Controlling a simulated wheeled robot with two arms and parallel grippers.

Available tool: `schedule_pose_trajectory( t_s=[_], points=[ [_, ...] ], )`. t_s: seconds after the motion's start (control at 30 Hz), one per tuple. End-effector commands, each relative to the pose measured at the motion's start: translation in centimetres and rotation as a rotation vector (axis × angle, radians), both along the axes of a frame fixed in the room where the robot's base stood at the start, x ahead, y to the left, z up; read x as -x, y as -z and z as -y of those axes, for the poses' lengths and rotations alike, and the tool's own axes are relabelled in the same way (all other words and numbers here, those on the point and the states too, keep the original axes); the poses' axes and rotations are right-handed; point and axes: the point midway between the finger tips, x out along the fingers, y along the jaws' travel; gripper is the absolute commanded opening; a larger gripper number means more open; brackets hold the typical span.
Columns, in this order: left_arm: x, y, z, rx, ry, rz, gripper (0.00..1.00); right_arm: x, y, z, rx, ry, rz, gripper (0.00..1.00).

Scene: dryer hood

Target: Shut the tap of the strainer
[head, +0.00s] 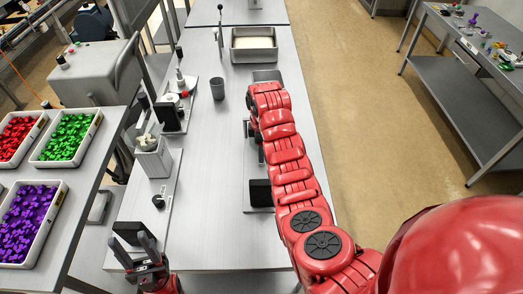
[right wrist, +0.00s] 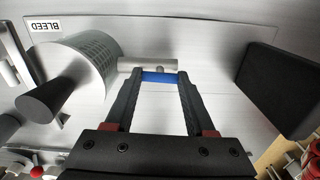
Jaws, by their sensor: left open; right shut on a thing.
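In the right wrist view the strainer (right wrist: 88,68) is a metal cylinder with a mesh-like patterned band and a dark tapered end, lying on a pale plate. A short metal pipe stub runs from it to the tap, which has a blue handle (right wrist: 158,78). My right gripper (right wrist: 158,74) is shut on the blue handle, one finger on each side. In the head view my red right arm hides the strainer, the tap and most of that gripper. My left gripper (head: 138,244) is open and empty at the near left edge of the bench.
A black block (right wrist: 277,88) stands right of the tap, also seen in the head view (head: 260,193). A BLEED label (right wrist: 46,26) is on the plate. A grey cup (head: 217,88) and metal tray (head: 254,45) stand farther back. The bench (head: 208,190) is clear mid-left.

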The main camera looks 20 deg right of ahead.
Motion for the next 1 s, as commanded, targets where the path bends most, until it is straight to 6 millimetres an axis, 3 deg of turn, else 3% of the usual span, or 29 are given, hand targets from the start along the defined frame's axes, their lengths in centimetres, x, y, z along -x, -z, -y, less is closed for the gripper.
schedule_pose_trajectory(
  t_s=[0.3,1.0],
  points=[
    [0.0,1.3,0.0,0.0,0.0,0.0,0.5,-0.1,0.1,0.0,0.0,0.211,0.005,0.0],
    [0.0,1.0,0.0,0.0,0.0,0.0,0.5,-0.1,-0.1,0.1,0.0,0.877,0.001,0.0]
  ],
)
